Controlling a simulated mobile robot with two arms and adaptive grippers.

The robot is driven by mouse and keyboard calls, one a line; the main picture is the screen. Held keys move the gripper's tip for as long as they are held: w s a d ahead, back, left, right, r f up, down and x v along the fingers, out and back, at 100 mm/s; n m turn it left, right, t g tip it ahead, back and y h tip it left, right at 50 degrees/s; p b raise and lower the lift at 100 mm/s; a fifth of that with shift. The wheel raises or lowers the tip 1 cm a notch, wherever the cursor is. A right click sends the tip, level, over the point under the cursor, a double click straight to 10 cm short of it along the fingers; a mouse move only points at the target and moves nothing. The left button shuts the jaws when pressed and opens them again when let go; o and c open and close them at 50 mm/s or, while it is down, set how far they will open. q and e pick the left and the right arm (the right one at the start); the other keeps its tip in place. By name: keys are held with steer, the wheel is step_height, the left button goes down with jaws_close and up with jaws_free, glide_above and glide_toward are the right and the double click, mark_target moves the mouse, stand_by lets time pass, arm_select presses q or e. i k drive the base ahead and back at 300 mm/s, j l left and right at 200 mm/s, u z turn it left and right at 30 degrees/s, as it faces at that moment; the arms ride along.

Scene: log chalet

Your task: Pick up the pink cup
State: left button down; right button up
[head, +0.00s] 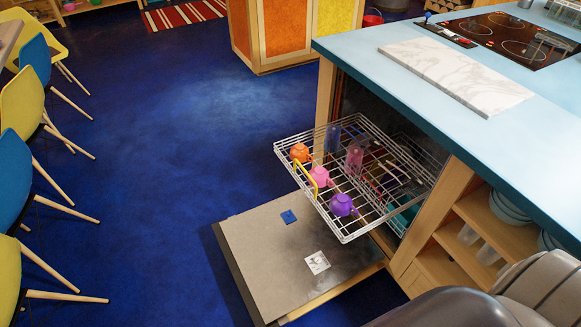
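The pink cup (319,176) sits in the pulled-out upper dishwasher rack (346,237), near its front left edge. It lies between an orange cup (300,152) and a purple cup (342,205). The cup appears upside down, though it is small in the view. The rack's yellow handle (304,181) passes close in front of it. Neither gripper is in view. Only part of my own arm shows at the bottom right, well apart from the rack.
A blue tumbler (332,138) and a pinkish tumbler (354,158) stand farther back in the rack. The open dishwasher door (265,255) lies below. The blue countertop (430,100) overhangs the right side. Chairs (22,105) line the left; the blue floor (165,130) between is clear.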

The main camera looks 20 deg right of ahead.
mark_target(320, 174)
steer(key=z, duration=1.1)
